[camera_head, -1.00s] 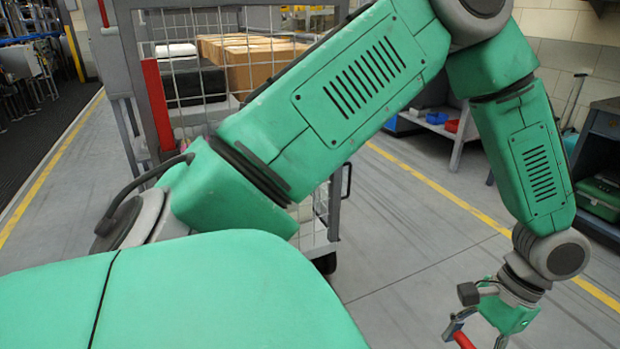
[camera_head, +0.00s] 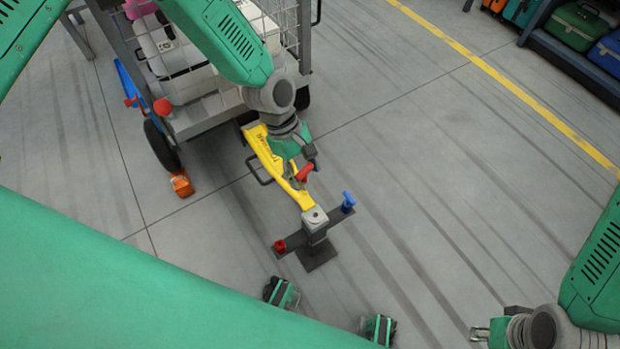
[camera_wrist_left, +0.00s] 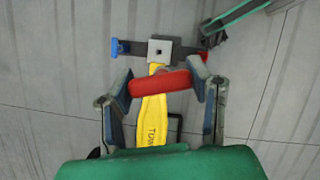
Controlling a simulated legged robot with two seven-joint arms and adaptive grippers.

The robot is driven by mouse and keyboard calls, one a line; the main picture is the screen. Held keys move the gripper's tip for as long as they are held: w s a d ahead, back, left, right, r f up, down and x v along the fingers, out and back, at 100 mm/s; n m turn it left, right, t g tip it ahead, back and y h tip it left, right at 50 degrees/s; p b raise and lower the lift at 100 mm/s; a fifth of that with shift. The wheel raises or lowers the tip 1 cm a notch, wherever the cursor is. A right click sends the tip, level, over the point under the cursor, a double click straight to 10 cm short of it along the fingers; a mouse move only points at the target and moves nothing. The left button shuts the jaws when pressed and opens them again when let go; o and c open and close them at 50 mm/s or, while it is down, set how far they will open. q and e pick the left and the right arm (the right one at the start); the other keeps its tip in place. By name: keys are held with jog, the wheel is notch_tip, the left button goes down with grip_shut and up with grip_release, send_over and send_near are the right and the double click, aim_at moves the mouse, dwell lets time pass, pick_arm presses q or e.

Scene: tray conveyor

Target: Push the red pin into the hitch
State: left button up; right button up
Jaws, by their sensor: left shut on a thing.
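My left gripper (camera_head: 303,176) is shut on a red bar-shaped handle (camera_head: 304,172), which I take to be the red pin. In the left wrist view the red handle (camera_wrist_left: 160,82) lies crosswise between both fingers, over the yellow tow bar (camera_wrist_left: 152,120). The yellow tow bar (camera_head: 270,156) slopes down from the cart to the grey hitch post (camera_head: 315,219), its tip at or close to the post. Whether the pin's lower end is in the hitch is hidden. My right gripper (camera_head: 479,334) is at the lower right, away from the hitch; its fingers are unclear.
A dark crossbar on the hitch bears a blue knob (camera_head: 348,201) and a red knob (camera_head: 279,246). The wire-sided cart (camera_head: 205,114) stands behind, with an orange chock (camera_head: 181,184) by its wheel. Cases sit on a shelf at the upper right. The floor right of the hitch is clear.

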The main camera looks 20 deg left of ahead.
aim_at(320, 214)
pick_arm(q)
notch_tip(320, 214, down, 8)
jog(key=d+n+t, duration=0.2)
jog(key=n+t, duration=0.1)
jog(key=n, duration=0.5)
jog(key=shift+w+d+r+n, duration=0.25)
jog(key=shift+w+d+n, duration=0.05)
jog(key=shift+w+d, duration=0.1)
pick_arm(e)
jog(key=shift+f, duration=0.1)
pick_arm(q)
jog(key=shift+s, duration=0.1)
pick_arm(e)
jog(key=shift+d, duration=0.15)
